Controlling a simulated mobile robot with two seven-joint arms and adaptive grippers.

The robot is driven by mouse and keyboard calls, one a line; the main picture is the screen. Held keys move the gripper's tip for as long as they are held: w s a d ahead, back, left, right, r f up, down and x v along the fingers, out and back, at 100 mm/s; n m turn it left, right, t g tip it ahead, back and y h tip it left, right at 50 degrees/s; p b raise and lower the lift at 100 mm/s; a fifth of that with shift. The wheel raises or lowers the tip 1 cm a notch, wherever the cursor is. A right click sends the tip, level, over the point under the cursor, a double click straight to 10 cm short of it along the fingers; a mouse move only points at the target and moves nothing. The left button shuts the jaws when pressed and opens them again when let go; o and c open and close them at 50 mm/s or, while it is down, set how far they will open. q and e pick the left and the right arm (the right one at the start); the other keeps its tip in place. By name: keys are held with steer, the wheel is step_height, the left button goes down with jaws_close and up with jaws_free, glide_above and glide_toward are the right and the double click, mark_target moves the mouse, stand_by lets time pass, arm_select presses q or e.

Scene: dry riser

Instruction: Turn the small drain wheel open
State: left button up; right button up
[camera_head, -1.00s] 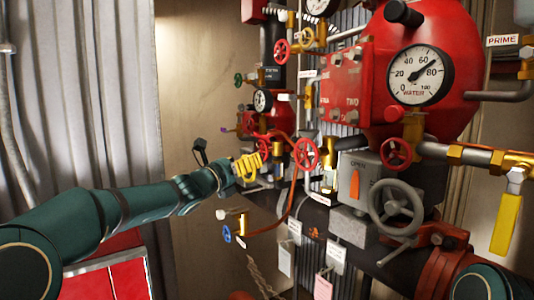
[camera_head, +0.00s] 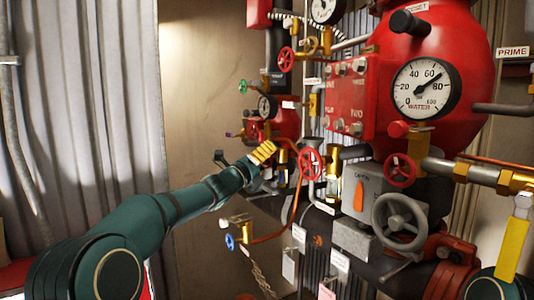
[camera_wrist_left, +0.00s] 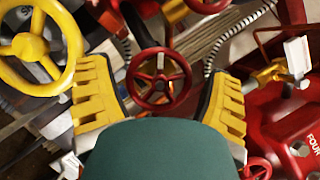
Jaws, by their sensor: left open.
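My left gripper (camera_head: 262,152) is near the valve cluster, left of a red handwheel (camera_head: 310,163) on the riser. In the left wrist view its yellow fingers stand apart (camera_wrist_left: 160,98), open and empty. A small red wheel (camera_wrist_left: 158,78) shows between and beyond them, apart from both as far as I can tell. A small blue wheel (camera_head: 230,242) sits on a brass fitting below my left gripper. No readable label marks which wheel is the drain wheel.
A yellow wheel (camera_wrist_left: 38,45) is close beside the left finger in the wrist view. The wall area left of the pipes is clear.

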arm_select(q)
steer(key=shift+w+d+r, duration=0.1)
steer(key=shift+w+d, duration=0.2)
steer(key=shift+w, duration=0.05)
steer(key=c, duration=0.9)
steer(key=shift+n, duration=0.3)
steer(key=n+y, duration=0.1)
steer(key=n, duration=0.2)
steer(key=shift+a+y, duration=0.15)
steer(key=shift+y, duration=0.25)
steer(key=shift+n+g+y, duration=0.4)
steer(key=shift+n, duration=1.7)
